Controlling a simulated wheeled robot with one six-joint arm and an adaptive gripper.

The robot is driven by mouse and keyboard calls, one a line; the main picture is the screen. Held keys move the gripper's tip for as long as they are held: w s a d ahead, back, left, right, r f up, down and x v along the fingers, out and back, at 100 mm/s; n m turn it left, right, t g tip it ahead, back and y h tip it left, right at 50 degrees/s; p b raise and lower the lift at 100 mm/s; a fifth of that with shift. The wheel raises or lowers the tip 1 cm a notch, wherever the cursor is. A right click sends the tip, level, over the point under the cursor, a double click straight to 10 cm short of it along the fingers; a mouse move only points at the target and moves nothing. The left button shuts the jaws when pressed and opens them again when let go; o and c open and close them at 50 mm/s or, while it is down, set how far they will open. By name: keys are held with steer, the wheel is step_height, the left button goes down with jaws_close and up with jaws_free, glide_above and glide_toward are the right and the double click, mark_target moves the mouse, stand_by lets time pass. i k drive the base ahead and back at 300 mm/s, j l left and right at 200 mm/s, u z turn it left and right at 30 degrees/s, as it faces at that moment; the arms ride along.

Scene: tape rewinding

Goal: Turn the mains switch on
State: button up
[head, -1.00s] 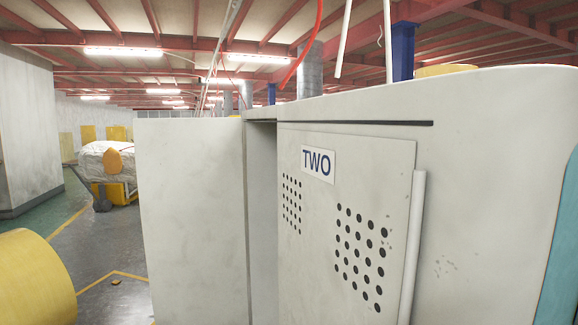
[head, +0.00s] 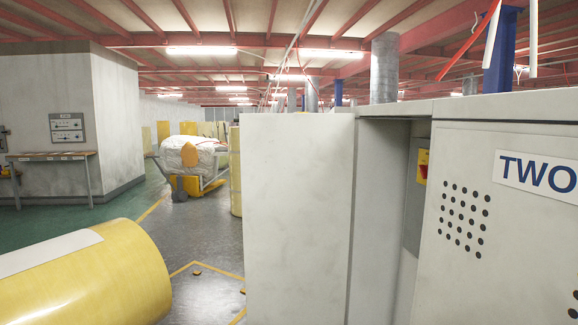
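A small yellow plate with a red part (head: 423,168) shows in the head view, inside the recess of the pale machine cabinet (head: 455,270). It looks like a rotary switch on a grey box (head: 413,215), seen at a steep angle. Whether it is the mains switch, and its setting, cannot be told. An open pale door or side panel (head: 300,215) stands left of the recess. A sign reading "TWO" (head: 536,175) is on the cabinet front at the right. My gripper is not in view.
A large yellow roll (head: 95,275) lies at the lower left. A yellow pallet truck with a white wrapped load (head: 190,160) stands farther back. A bench (head: 50,157) is by the left wall.

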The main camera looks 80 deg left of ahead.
mark_target(424, 169)
steer(key=u, duration=2.05)
steer(key=i+j, duration=0.15)
steer(key=j, duration=0.2)
steer(key=i+j+z, duration=0.1)
steer(key=j, duration=0.25)
steer(key=i+j, duration=0.15)
steer(key=j, duration=0.2)
steer(key=i+j+z, duration=0.1)
steer(key=j, duration=0.25)
steer(key=i+l, duration=0.15)
steer(key=l, duration=0.15)
steer(key=i+l, duration=0.2)
steer(key=l, duration=0.1)
